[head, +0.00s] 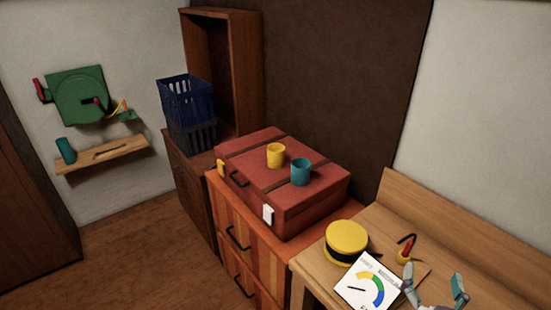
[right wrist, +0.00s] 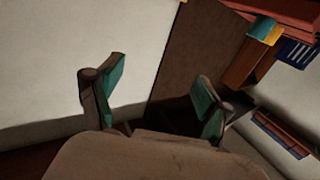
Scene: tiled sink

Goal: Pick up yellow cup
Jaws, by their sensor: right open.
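The yellow cup (head: 276,155) stands upright on the lid of a red-brown suitcase (head: 317,191). A teal cup (head: 300,172) stands close to its right and nearer to me. My right gripper (head: 434,285) is at the lower right of the head view, over the wooden desk, well away from the yellow cup. Its fingers are spread and empty, and they also show apart in the right wrist view (right wrist: 158,85). A yellow and teal patch (right wrist: 264,30) shows at the upper right there; I cannot tell whether it is the cups. My left gripper is not in view.
The suitcase lies on an orange-brown drawer cabinet (head: 248,252). On the desk (head: 449,228) are a yellow-topped cap (head: 347,237), a white card with a dial (head: 356,287) and a small red-and-yellow object (head: 405,250). A blue basket (head: 187,100) stands behind, left of the suitcase.

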